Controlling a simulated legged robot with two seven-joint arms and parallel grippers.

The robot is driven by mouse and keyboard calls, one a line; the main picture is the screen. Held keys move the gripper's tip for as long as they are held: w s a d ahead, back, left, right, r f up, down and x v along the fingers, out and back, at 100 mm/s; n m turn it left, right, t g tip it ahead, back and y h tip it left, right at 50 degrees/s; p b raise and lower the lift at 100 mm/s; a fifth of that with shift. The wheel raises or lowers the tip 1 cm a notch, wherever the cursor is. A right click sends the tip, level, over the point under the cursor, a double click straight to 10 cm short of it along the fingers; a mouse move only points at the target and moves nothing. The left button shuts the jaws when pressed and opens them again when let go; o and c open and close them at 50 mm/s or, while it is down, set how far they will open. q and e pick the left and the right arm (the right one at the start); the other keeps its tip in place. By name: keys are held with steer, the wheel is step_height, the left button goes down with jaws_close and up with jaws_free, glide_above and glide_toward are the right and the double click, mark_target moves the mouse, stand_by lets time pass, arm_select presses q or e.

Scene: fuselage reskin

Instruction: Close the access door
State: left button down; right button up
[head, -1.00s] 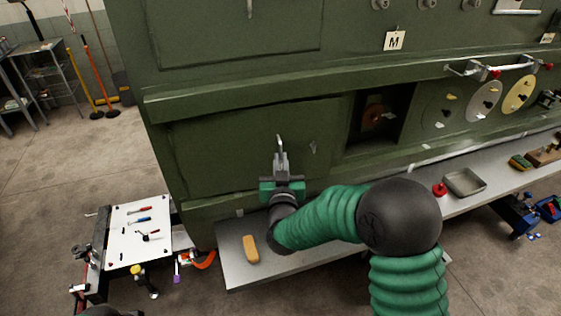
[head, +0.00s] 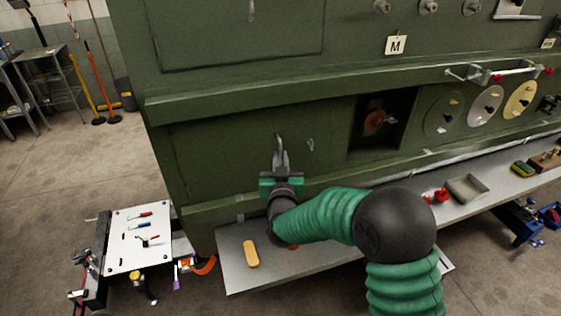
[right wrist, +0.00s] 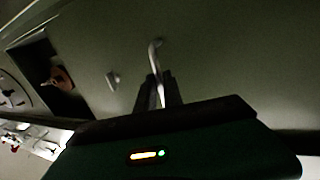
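The access door (head: 225,150) is a green panel low on the green fuselage wall, left of a dark square opening (head: 365,135). It looks about level with the wall around it; whether it is fully seated I cannot tell. A thin grey handle (head: 279,142) stands on it. My right gripper (head: 281,165) is at the handle, its dark fingers close together around it. In the right wrist view the handle (right wrist: 155,52) runs down between the fingers (right wrist: 160,92). A small grey latch (head: 311,144) sits right of the handle. My left gripper is not in view.
A grey shelf (head: 232,262) runs below the wall, with an orange block (head: 251,253), a red item (head: 442,195) and a metal tray (head: 466,188). A white-topped tool cart (head: 125,255) stands at the lower left. Round discs (head: 485,104) hang right of the opening.

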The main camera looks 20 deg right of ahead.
steer(key=shift+o, duration=1.3)
steer(key=shift+w, duration=0.1)
steer(key=shift+o, duration=0.5)
steer(key=shift+w+d+f, duration=0.1)
steer(key=shift+w, duration=0.05)
steer(key=b+v, duration=0.4)
steer(key=v, duration=1.2)
steer(key=shift+s, duration=0.35)
